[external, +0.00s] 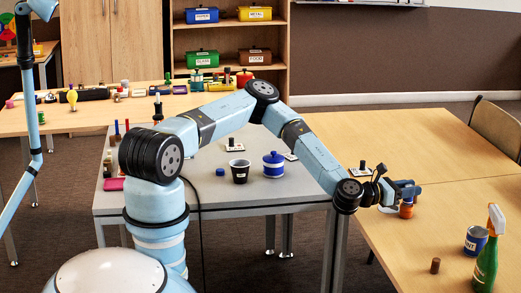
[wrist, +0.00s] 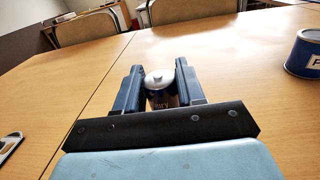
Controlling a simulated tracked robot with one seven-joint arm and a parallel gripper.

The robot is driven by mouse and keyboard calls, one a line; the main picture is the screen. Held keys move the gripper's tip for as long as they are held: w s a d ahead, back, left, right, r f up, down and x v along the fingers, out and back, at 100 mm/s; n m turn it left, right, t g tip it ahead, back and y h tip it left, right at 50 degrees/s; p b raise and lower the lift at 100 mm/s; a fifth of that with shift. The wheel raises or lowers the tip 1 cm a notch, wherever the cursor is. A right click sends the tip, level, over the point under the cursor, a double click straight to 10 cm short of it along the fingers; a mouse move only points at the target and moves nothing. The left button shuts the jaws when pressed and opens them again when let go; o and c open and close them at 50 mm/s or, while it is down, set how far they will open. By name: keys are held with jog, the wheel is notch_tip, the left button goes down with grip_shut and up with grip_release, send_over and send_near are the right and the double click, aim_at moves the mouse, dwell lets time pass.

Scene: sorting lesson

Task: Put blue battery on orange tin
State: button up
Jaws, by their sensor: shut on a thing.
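My gripper (wrist: 160,84) is shut on a blue battery (wrist: 158,98), which stands about upright between the fingers, its silver end cap up, in the wrist view. In the external view my gripper (external: 408,190) is low over the right wooden table. A small orange tin (external: 406,211) shows directly below the fingers there. The wrist view does not show the tin; the battery and gripper hide that spot. I cannot tell whether the battery touches the tin.
A blue paint tin (external: 475,241) stands to the right, also in the wrist view (wrist: 304,53). A green spray bottle (external: 487,255) and a brown cylinder (external: 435,265) stand near the front. A lever switch (external: 363,168) lies left of my gripper. The table behind is clear.

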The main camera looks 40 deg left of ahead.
jog(key=shift+f, duration=0.2)
jog(key=o, duration=1.1)
jog(key=shift+f, duration=0.1)
